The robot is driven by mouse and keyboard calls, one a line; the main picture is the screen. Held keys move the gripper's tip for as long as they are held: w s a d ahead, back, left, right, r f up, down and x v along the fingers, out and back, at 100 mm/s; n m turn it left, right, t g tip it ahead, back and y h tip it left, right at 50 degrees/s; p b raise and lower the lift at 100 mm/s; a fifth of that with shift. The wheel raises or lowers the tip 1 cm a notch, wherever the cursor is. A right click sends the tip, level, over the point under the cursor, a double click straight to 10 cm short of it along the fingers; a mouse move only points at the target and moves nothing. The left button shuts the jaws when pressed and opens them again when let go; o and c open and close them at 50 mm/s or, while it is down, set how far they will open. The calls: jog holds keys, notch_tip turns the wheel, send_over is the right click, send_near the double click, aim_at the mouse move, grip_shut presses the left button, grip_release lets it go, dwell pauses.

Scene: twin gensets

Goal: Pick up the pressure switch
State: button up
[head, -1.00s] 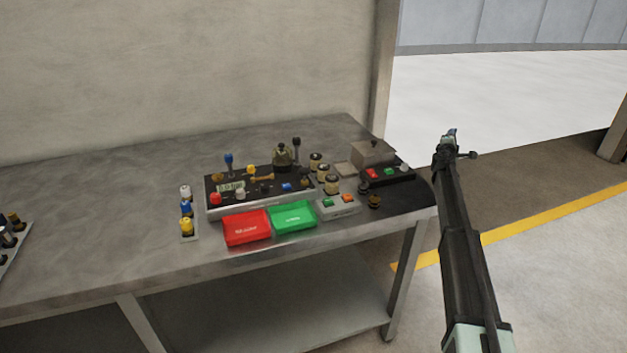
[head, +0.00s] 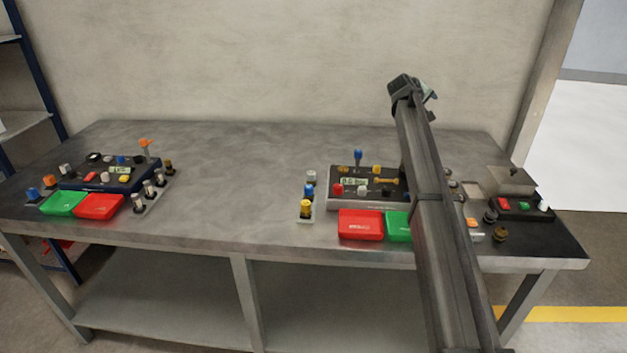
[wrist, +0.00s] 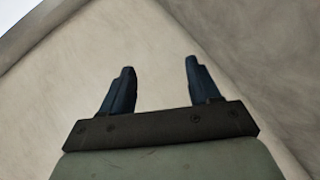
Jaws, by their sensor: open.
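I cannot tell for sure which part is the pressure switch. Candidates are the small dark-and-brass pieces at the right of the bench: a dark one (head: 490,216) and a brass one (head: 500,234), both below the black box with buttons. My gripper (wrist: 160,75) is open and empty in the wrist view, with only bare wall behind its two dark fingers. In the head view the gripper end (head: 415,88) is raised above the back of the bench, well away from those pieces. My arm hides part of the right-hand panel and the parts beside it.
The grey bench (head: 240,190) has clear room in its middle. A left panel (head: 110,175) and a right panel (head: 365,200) carry knobs and levers. Red (head: 360,225) and green (head: 397,226) trays stand in front of the right panel. A lidded box (head: 511,181) stands at the right.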

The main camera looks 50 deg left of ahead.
jog(key=s+a+f+g+y, duration=0.1)
jog(key=s+a+g, duration=0.2)
jog(key=s+a, duration=0.8)
jog(key=g+h, duration=0.1)
jog(key=g, duration=0.8)
send_near(311, 172)
jog(key=shift+n, duration=0.3)
jog(key=f, duration=0.7)
jog(key=a+f, duration=0.1)
jog(key=f, duration=0.2)
jog(key=shift+w+f, duration=0.2)
jog(key=shift+f, duration=0.05)
jog(key=shift+c, duration=0.2)
grip_shut()
jog(key=shift+r, duration=0.1)
